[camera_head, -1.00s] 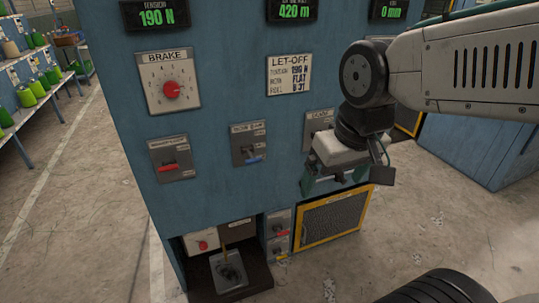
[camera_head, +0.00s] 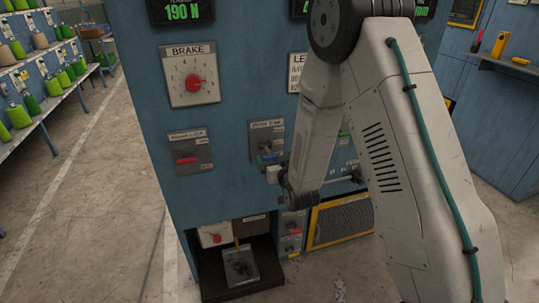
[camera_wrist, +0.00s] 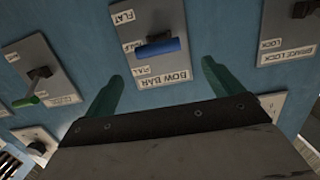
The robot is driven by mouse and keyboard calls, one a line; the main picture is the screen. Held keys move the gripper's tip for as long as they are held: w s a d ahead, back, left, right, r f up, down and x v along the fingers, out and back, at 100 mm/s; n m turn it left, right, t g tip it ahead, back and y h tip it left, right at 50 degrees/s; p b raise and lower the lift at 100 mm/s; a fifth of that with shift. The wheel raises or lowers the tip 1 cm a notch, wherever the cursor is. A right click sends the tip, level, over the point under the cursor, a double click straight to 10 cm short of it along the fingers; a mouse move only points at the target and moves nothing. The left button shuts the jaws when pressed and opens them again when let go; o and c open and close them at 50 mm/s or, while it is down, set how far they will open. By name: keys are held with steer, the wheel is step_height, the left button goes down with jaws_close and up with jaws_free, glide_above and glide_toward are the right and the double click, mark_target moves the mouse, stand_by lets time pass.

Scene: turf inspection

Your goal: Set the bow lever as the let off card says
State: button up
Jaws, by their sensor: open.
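The bow bar lever is a blue handle (camera_wrist: 160,48) on a grey plate (camera_wrist: 120,35) marked flat, half and full, upside down in the wrist view. The handle appears near the half mark; its exact notch is hard to tell. My open, empty gripper (camera_wrist: 160,82) has its green fingers either side of the handle's line, short of it. The let-off card (camera_head: 296,72) is mostly covered by my arm.
The brake lock plate with a red lever (camera_head: 187,160) is left of the bow plate. A green-handled lever (camera_wrist: 27,101) is on its other side. A brake dial (camera_head: 193,85) sits above. A recess with a grey block (camera_head: 240,266) is low on the blue cabinet.

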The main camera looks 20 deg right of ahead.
mark_target(272, 158)
steer(key=shift+t, duration=0.8)
steer(key=w, duration=0.2)
steer(key=w+f, duration=0.1)
steer(key=w, duration=0.1)
steer(key=w+f, duration=0.1)
steer(key=w, duration=0.2)
steer(key=shift+a+f, duration=0.1)
steer(key=shift+f, duration=0.15)
